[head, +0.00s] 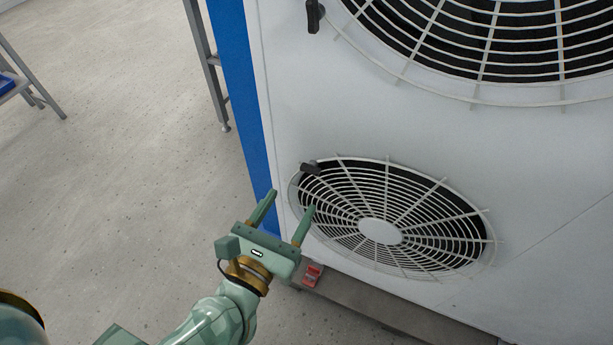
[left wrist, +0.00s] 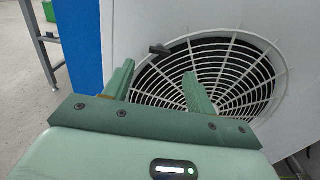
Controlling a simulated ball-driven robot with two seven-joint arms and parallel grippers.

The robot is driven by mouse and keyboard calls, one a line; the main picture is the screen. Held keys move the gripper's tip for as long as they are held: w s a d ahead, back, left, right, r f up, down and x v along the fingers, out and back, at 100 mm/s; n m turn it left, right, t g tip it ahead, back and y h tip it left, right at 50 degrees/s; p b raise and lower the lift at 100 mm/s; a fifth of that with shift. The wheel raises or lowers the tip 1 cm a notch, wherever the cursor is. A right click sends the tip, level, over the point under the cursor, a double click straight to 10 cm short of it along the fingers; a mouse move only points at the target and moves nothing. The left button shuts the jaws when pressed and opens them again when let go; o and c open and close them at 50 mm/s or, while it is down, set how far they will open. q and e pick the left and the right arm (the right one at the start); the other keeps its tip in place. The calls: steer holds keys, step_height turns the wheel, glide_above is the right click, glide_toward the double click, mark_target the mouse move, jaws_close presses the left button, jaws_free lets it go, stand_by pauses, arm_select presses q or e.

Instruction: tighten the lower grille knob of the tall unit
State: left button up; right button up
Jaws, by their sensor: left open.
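The tall unit (head: 345,110) is a white cabinet with a blue side edge. Its lower grille (head: 440,232) is round with white wires over dark slats. The lower grille knob (head: 311,168) is a small dark knob at the grille's upper left rim. It also shows in the left wrist view (left wrist: 160,50), beyond and above my fingers. My left gripper (head: 285,202) is open and empty, below and left of the knob and apart from it. In the left wrist view its two fingers (left wrist: 158,84) point toward the grille. My right gripper is not in view.
An upper grille (head: 480,45) with another dark knob (head: 314,16) sits above. A small red object (head: 312,275) is at the unit's base, on a grey ledge (head: 375,315). Grey metal legs (head: 207,65) stand behind the unit's left edge.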

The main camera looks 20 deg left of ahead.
mark_target(308, 173)
arm_select(q)
steer(key=w, duration=0.7)
steer(key=shift+w+d, duration=0.1)
steer(key=shift+w, duration=0.1)
steer(key=c, duration=1)
